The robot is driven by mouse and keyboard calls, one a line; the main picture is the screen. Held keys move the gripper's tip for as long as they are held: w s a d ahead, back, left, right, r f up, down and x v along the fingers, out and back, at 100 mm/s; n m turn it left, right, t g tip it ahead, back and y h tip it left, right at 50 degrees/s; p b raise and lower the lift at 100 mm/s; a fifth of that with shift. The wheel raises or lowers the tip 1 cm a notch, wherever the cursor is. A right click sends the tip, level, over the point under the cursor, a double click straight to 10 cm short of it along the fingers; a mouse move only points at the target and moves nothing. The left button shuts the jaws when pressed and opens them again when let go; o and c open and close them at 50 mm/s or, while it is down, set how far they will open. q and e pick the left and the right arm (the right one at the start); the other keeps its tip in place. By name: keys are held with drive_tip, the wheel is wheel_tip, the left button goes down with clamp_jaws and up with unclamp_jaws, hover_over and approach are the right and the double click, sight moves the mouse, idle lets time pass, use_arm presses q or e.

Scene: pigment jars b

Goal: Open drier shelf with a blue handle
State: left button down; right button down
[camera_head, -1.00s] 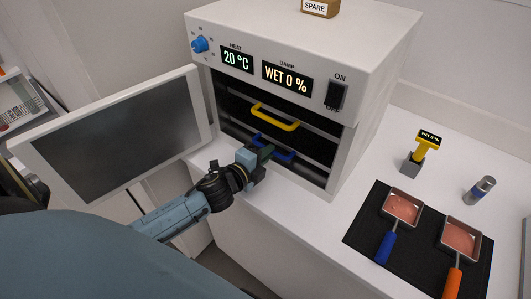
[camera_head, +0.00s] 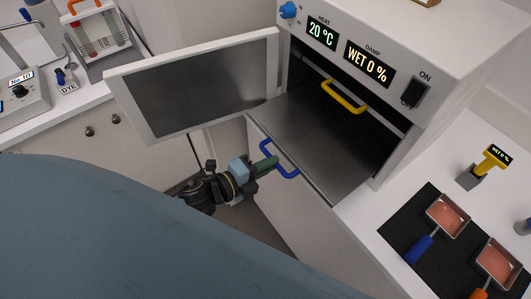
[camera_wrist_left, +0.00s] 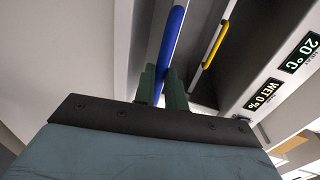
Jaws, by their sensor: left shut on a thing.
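The drier (camera_head: 395,60) is a white box with its door (camera_head: 190,85) swung open to the left. Its lower shelf (camera_head: 315,135), a grey metal sheet, is slid well out of the front. The blue handle (camera_head: 278,163) is at the shelf's front edge. My left gripper (camera_head: 266,165) is shut on the blue handle. In the left wrist view the green fingers (camera_wrist_left: 162,88) close around the blue bar (camera_wrist_left: 170,45). The upper shelf's yellow handle (camera_head: 345,98) is still inside the drier. My right gripper is not in view.
On the counter at right, a black mat (camera_head: 405,255) holds two pans of pink stuff, one blue-handled, one orange-handled. A yellow meter (camera_head: 490,160) stands behind it. Another counter with a device (camera_head: 25,95) and a rack is at upper left. The floor below the handle is open.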

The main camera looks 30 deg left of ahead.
use_arm(q)
drive_tip(key=shift+s+a, duration=0.1)
drive_tip(key=shift+s, duration=0.15)
drive_tip(key=c, duration=1.7)
unclamp_jaws()
drive_tip(key=shift+c, duration=0.2)
drive_tip(key=b+v, duration=0.1)
drive_tip(key=v, duration=1.2)
drive_tip(key=shift+s+b, duration=0.2)
drive_tip(key=shift+b, duration=0.1)
drive_tip(key=shift+a, duration=0.15)
